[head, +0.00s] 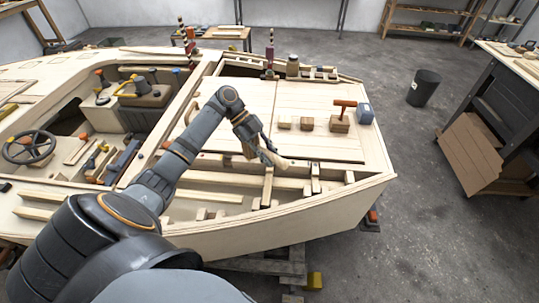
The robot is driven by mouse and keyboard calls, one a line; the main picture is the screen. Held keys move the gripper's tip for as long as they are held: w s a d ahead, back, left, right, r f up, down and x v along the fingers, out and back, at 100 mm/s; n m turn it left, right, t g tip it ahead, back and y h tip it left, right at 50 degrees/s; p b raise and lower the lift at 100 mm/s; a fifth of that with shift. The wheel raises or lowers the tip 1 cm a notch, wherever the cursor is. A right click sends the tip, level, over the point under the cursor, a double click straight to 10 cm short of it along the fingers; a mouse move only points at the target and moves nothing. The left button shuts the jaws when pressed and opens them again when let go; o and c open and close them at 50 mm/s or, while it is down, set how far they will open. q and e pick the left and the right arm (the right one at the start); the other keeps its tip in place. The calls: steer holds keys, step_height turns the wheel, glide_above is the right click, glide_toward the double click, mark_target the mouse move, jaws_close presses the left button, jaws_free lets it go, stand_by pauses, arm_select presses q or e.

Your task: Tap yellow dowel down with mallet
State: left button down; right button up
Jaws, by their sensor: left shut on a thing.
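My left arm reaches over the plywood hull (290,235) from the lower left. Its gripper (266,154) is shut on a pale wooden piece (275,161), which may be the mallet; the fingers and the small size hide its full shape. The gripper is above the open framed bay near the hull's front edge, beside a short upright wooden rib (267,187). I cannot make out the yellow dowel for certain. My right gripper is not in view.
A steering wheel (28,146) is at left. A dark bin (424,88) stands on the floor.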

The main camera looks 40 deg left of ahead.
arm_select(q)
step_height(320, 180, down, 4)
steer(key=shift+f+b, duration=0.15)
steer(key=shift+b, duration=1)
step_height(320, 180, up, 5)
steer(key=p, duration=0.4)
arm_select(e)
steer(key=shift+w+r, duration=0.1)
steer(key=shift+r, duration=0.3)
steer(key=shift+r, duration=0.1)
arm_select(q)
step_height(320, 180, up, 2)
steer(key=p, duration=0.2)
steer(key=shift+r+p, duration=0.2)
steer(key=shift+p, duration=0.1)
steer(key=shift+f, duration=0.15)
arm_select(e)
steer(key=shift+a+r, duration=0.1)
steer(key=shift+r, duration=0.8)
arm_select(q)
steer(key=shift+a, duration=0.1)
